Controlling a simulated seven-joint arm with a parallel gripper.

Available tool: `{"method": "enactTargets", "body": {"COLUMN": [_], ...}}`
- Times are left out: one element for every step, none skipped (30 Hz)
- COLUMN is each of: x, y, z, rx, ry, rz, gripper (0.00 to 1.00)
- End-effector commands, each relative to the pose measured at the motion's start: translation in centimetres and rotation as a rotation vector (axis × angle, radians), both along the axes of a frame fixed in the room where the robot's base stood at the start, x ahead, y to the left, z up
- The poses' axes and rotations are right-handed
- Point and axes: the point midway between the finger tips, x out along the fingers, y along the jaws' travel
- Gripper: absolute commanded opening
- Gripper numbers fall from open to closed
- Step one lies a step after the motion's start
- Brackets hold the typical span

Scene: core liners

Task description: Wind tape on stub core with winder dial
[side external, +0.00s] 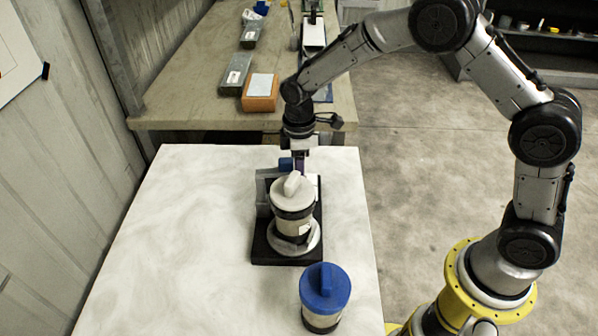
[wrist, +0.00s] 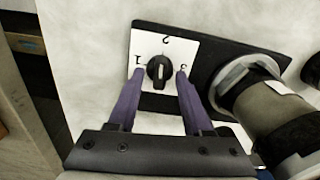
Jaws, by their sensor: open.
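The winder dial (wrist: 159,71) is a black knob with a pale mark on a white plate (wrist: 145,47) numbered 1, 2 and 3. The mark looks roughly upright, towards the 2. My gripper (wrist: 160,75) is open, its purple fingers on either side of the knob; contact cannot be told. In the side view my gripper (side external: 299,163) is behind the winder, and the dial is hidden. A pale, dark-banded cylinder with a grey handled lid (side external: 292,192), perhaps the stub core, stands upright on the winder's black base (side external: 285,255). I cannot make out the tape.
A similar cylinder with a blue lid (side external: 325,288) stands in front of the winder on the white table (side external: 180,230). Free table lies left.

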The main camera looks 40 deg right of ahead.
Motion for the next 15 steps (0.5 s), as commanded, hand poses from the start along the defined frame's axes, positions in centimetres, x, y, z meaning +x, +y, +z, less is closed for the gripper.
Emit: {"method": "enactTargets", "body": {"x": [-0.03, -0.01, -0.01, 0.0, 0.0, 0.01, 0.01, 0.0, 0.0, 0.0, 0.0, 0.0, 0.0, 0.01, 0.01], "y": [0.0, 0.0, 0.0, 0.0, 0.0, 0.01, 0.01, 0.0, 0.0, 0.0, 0.0, 0.0, 0.0, 0.01, 0.01], "z": [-0.25, -0.33, -0.4, -0.43, -0.45, -0.45, -0.44, -0.44, -0.43, -0.43, -0.43, -0.42, -0.42, -0.42, -0.41], "rx": [0.0, 0.0, 0.0, 0.0, 0.0, 0.001, 0.001, 0.001, 0.0, 0.0, 0.0, 0.0, 0.0, 0.0, 0.0], "ry": [0.001, 0.0, 0.0, 0.0, 0.0, -0.001, -0.001, -0.001, 0.0, 0.0, 0.0, 0.0, 0.0, 0.0, 0.0], "rz": [0.0, 0.0, 0.0, 0.0, 0.0, 0.0, 0.0, 0.0, 0.0, 0.0, 0.0, 0.0, 0.0, 0.0, 0.0], "gripper": [0.5, 0.5, 0.5, 0.5, 0.5, 0.5, 0.5, 0.5, 0.5, 0.5, 0.46, 0.39, 0.34, 0.28, 0.21]}}
